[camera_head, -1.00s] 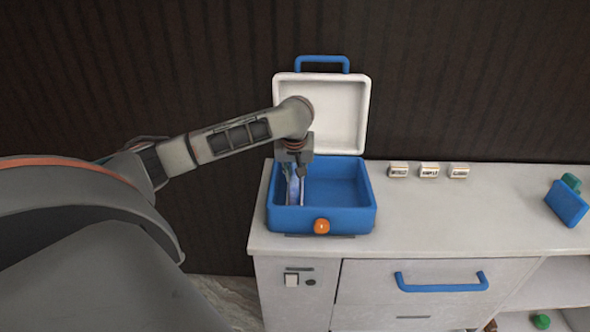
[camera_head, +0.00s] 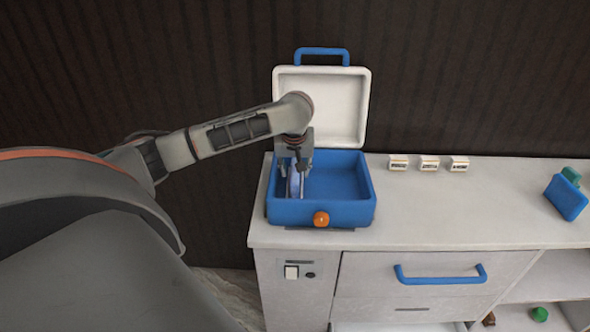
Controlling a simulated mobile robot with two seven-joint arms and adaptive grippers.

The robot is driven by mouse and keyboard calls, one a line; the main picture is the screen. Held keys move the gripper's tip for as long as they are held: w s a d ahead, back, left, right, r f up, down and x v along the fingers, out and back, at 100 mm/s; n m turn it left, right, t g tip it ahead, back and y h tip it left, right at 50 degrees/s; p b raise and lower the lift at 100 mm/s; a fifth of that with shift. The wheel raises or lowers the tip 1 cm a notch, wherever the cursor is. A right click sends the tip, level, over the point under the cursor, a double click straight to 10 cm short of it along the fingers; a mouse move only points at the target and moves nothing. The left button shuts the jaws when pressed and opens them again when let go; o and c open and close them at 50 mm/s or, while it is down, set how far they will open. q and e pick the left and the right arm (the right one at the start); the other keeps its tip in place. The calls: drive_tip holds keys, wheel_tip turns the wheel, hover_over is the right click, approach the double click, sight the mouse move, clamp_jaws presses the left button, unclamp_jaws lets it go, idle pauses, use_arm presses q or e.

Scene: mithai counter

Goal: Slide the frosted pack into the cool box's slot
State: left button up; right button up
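The blue cool box (camera_head: 345,214) stands on the left part of the white counter with its white lid raised behind it. My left gripper (camera_head: 295,177) points down into the left end of the box. The frosted pack (camera_head: 295,184), pale blue and narrow from this angle, stands upright between its fingers inside the box. The fingers hide part of the pack and the slot around it. I cannot tell whether the fingers still press on the pack or how deep it sits. The rest of the box looks empty. My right gripper is not in view.
Several small labelled blocks, including one white block (camera_head: 429,163), stand in a row behind and right of the box. A blue object (camera_head: 566,197) with a green part sits at the counter's right. The counter between is clear. A drawer with a blue handle (camera_head: 441,275) is below.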

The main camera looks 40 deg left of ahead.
use_arm(q)
drive_tip(key=v, duration=1.2)
idle(0.5)
